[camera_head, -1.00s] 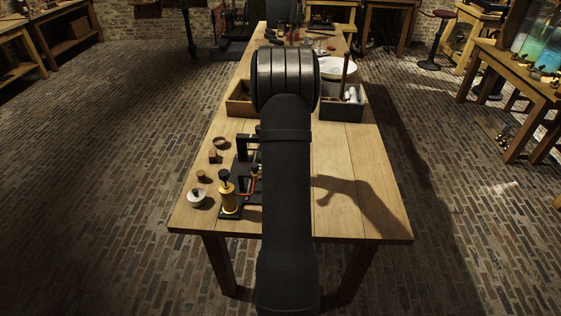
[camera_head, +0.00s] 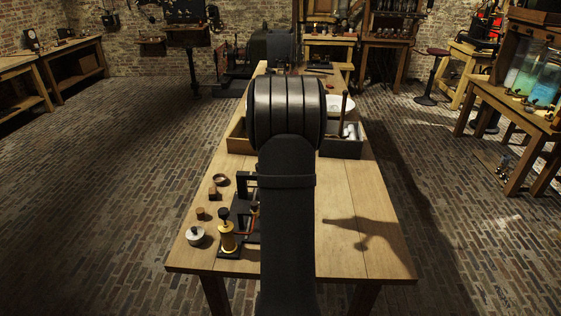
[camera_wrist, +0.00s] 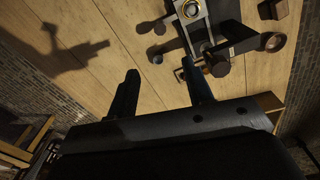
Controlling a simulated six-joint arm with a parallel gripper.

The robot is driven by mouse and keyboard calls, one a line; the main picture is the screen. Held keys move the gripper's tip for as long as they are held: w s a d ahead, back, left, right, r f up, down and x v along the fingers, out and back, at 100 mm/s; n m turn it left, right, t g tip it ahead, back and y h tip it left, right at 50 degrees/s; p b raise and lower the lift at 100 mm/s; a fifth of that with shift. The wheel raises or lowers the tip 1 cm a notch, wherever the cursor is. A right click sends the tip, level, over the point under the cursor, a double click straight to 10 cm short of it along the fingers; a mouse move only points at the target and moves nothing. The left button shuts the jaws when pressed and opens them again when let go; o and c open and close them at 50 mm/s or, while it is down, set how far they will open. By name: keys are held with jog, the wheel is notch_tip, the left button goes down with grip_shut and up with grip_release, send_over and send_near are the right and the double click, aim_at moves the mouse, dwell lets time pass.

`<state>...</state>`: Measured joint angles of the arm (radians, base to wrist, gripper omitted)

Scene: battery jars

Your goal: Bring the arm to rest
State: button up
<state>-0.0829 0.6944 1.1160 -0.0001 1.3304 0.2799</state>
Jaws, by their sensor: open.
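My gripper (camera_wrist: 160,92) shows in the wrist view with its two dark fingers apart and nothing between them. It is above the wooden table (camera_wrist: 100,35), with bare planks beyond the fingertips. In the head view my arm covers the middle of the table (camera_head: 345,190), and the gripper itself is hidden behind it. A brass-and-black apparatus (camera_head: 229,235) stands on the table just left of my arm. It also shows in the wrist view (camera_wrist: 195,15), beyond the right finger and apart from it.
A white lidded pot (camera_head: 196,236), small brown blocks (camera_head: 212,193) and a ring (camera_head: 220,179) lie at the table's left. A wooden box (camera_head: 238,138) and a grey box (camera_head: 342,148) stand farther back. The front right is clear except for my arm's shadow.

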notch_tip(320, 180, down, 18)
jog(key=shift+r, duration=0.25)
dwell(0.4)
